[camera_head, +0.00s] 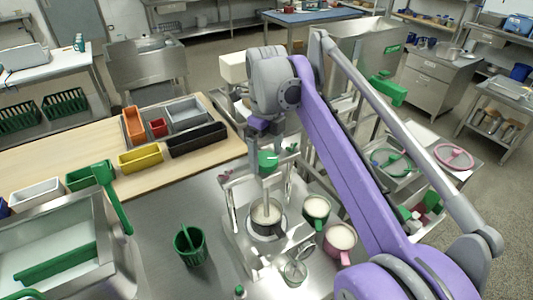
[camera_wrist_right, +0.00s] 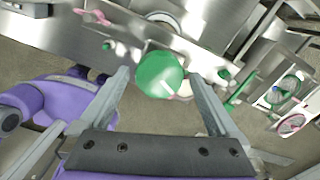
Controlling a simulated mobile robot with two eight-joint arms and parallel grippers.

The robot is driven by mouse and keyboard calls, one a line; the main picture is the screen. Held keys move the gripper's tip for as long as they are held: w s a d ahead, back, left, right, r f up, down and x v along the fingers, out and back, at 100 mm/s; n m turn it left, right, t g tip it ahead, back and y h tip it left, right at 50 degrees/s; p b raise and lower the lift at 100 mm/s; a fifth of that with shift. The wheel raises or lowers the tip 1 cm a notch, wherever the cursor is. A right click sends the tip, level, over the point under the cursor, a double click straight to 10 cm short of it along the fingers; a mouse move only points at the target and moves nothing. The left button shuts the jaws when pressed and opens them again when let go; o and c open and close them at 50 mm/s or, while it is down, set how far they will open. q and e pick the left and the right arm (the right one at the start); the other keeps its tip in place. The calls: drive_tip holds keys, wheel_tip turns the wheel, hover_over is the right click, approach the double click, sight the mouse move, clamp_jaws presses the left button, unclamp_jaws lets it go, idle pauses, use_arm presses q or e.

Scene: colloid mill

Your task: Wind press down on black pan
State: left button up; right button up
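The press is a metal frame with a round green knob (camera_head: 267,160) on top of its upright shaft. Below the shaft stands the black pan (camera_head: 281,222), dark-rimmed and holding a pale grainy filling. My right gripper (camera_head: 264,145) is over the knob, pointing down. In the right wrist view the green knob (camera_wrist_right: 160,75) shows between the tips of my spread right fingers (camera_wrist_right: 159,82), with gaps at both sides. I cannot tell how far beyond the tips it lies. The pan is mostly hidden in the wrist view. My left gripper is out of view.
A green cup (camera_head: 189,246) stands left of the press. A green mug (camera_head: 316,211) and a pink mug (camera_head: 339,240) stand close on its right. A steel basin (camera_head: 60,240) with a green handle is at the left. Coloured bins (camera_head: 140,158) lie on the wooden board behind.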

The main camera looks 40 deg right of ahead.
sight(267, 158)
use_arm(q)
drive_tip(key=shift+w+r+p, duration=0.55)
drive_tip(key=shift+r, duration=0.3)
use_arm(e)
wheel_tip(267, 158, up, 11)
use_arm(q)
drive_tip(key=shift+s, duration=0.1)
use_arm(e)
drive_tip(key=shift+f, duration=0.15)
